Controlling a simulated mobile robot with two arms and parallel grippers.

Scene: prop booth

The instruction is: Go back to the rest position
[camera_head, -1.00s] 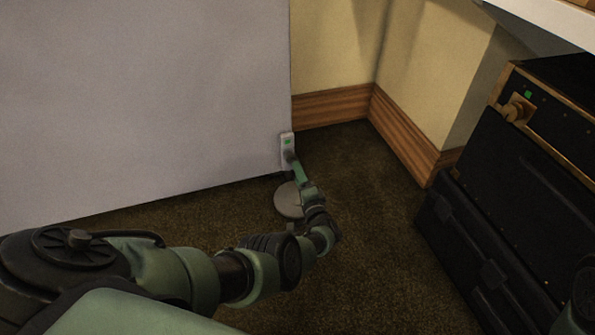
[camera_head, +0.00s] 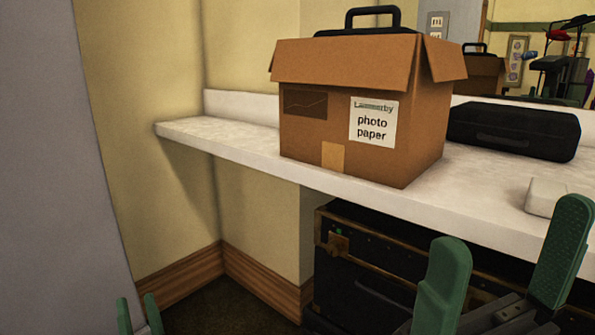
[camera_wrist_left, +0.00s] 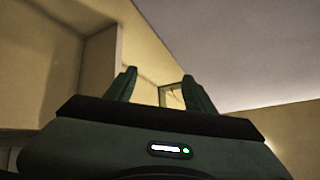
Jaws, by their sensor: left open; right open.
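My left gripper (camera_head: 139,316) shows only its two green fingertips at the bottom left edge of the head view. They are apart, with nothing between them. In the left wrist view its fingers (camera_wrist_left: 158,88) are open and empty, with wall and ceiling beyond. My right gripper (camera_head: 508,270) is large at the lower right of the head view. Its two green fingers are wide apart and nothing is held between them. It appears in front of the counter's front edge.
A white counter (camera_head: 232,139) bears an open cardboard box (camera_head: 377,160) labelled photo paper, a black case (camera_head: 513,131) and a small white object (camera_head: 546,196). A black trunk (camera_head: 362,283) stands below. A grey panel (camera_head: 50,170) rises at the left.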

